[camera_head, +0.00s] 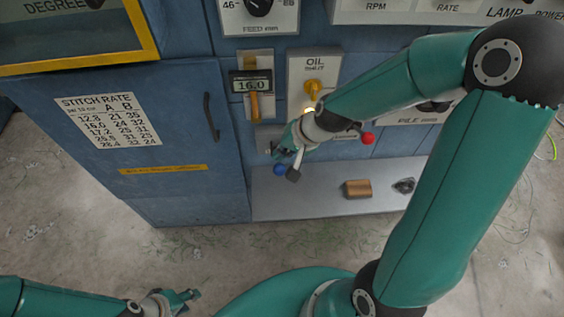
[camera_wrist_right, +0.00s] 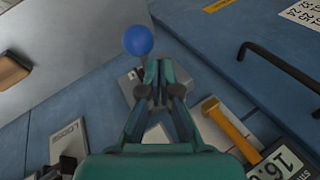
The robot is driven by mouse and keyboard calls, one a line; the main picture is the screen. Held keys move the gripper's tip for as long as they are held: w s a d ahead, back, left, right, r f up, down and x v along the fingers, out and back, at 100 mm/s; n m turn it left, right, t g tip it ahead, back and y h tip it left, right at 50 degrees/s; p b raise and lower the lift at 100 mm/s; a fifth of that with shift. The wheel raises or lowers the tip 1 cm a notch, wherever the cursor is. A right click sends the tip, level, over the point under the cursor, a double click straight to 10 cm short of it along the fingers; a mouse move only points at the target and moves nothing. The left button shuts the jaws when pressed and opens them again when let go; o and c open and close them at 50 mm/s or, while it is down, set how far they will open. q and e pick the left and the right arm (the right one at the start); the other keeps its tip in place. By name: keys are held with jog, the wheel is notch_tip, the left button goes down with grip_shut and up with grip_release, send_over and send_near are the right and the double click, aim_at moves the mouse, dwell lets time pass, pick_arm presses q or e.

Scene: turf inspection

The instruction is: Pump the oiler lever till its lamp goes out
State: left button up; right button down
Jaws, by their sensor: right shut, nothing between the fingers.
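A small lamp (camera_head: 309,110) glows yellow just below the knob, partly hidden by my right arm. My right gripper (camera_head: 286,165) is shut and empty, in front of the machine below this panel. In the right wrist view its fingertips (camera_wrist_right: 158,68) are together. A blue ball knob (camera_wrist_right: 138,40) shows just past them; it also shows in the head view (camera_head: 280,170). My left gripper (camera_head: 184,299) is at the lower left, away from the machine.
A yellow handle (camera_head: 254,107) hangs under a display reading 16.0 (camera_head: 251,84). A red ball knob (camera_head: 368,138) is right of my right wrist. A wooden block (camera_head: 357,188) lies on the grey shelf (camera_head: 310,205). A door handle (camera_head: 210,117) is on the left.

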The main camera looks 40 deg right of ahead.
jog(key=shift+s+a+f+b, duration=0.3)
jog(key=shift+s+f+b, duration=0.15)
jog(key=shift+f+b, duration=0.65)
jog(key=shift+s+a+f+b, duration=0.25)
jog(key=shift+s+f+b, duration=0.15)
jog(key=shift+f+b, duration=0.7)
jog(key=shift+s+a+f+b, duration=0.3)
jog(key=shift+s+f+b, duration=0.15)
jog(key=shift+f+b, duration=0.6)
dwell(2.9)
dwell(0.5)
jog(key=shift+w+d+r+p, duration=0.3)
jog(key=shift+w+r+p, duration=0.15)
jog(key=shift+r+p, duration=0.7)
jog(key=shift+w+d+r+p, duration=0.3)
jog(key=shift+w+r+p, duration=0.2)
jog(key=shift+r+p, duration=0.6)
jog(key=shift+w+d+r+p, duration=0.3)
jog(key=shift+w+r+p, duration=0.15)
jog(key=shift+r+p, duration=0.7)
